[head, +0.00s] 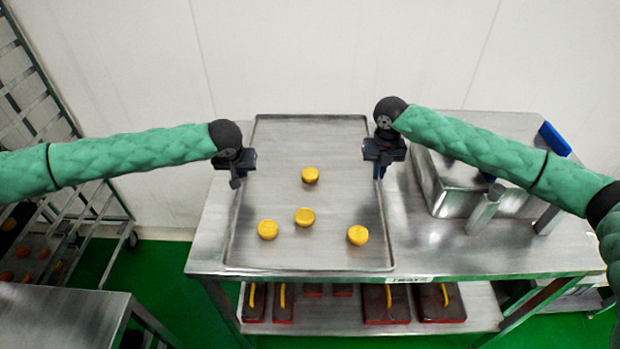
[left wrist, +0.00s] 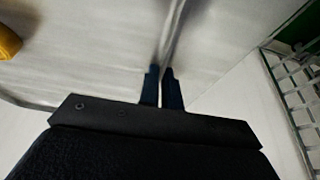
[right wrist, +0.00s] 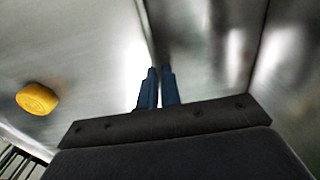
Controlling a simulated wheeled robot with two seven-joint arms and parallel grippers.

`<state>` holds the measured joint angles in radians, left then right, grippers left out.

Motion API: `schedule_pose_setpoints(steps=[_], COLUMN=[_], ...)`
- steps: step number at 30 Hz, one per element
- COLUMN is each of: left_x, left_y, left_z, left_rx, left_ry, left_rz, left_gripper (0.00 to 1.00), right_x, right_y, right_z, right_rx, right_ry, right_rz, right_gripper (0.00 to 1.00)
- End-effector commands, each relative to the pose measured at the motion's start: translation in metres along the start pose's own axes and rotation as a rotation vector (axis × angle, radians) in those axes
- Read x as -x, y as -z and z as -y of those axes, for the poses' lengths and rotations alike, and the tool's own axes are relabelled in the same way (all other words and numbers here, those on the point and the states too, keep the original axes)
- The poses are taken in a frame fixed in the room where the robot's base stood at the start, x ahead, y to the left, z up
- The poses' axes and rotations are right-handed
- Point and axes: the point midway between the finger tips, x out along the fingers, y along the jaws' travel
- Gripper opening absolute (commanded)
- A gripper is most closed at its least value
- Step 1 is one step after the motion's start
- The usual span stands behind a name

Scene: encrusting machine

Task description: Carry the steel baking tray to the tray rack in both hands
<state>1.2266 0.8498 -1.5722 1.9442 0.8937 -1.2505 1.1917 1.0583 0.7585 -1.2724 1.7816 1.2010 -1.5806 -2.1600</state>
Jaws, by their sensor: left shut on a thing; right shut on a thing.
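The steel baking tray (head: 310,245) lies over the left part of the steel table, with several round yellow pieces on it, one of them (head: 310,175) near the middle. My left gripper (head: 237,178) is shut on the tray's left rim; the left wrist view shows its fingers (left wrist: 163,88) closed on the rim. My right gripper (head: 380,172) is shut on the tray's right rim, with its fingers (right wrist: 156,88) on the rim in the right wrist view. I cannot tell whether the tray touches the table. The tray rack (head: 75,215) stands at the far left, partly cut off and partly behind my left arm.
The steel table (head: 440,255) carries a steel box-like container (head: 450,185) at right, partly behind my right arm. A blue item (head: 553,138) is beside it. Red-edged items (head: 385,303) lie on the lower shelf. Another steel surface (head: 60,318) is at lower left. Green floor shows between it and the table.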

Motion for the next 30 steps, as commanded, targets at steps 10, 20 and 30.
schedule_pose_setpoints(steps=[10, 20, 30], left_x=[0.007, 0.027, 0.045], left_y=[0.004, 0.012, 0.019], left_z=[0.002, 0.002, 0.002], left_rx=[0.002, 0.002, 0.002], left_ry=[0.003, 0.004, 0.004], left_rz=[0.0, 0.0, 0.0], left_gripper=[0.0, 0.0, 0.0], right_x=[0.009, 0.03, 0.05], right_y=[-0.001, -0.001, -0.001], right_z=[0.002, 0.002, 0.002], right_rx=[-0.003, -0.003, -0.003], right_ry=[0.002, 0.002, 0.003], right_rz=[0.002, 0.002, 0.001], right_gripper=[0.0, 0.0, 0.0])
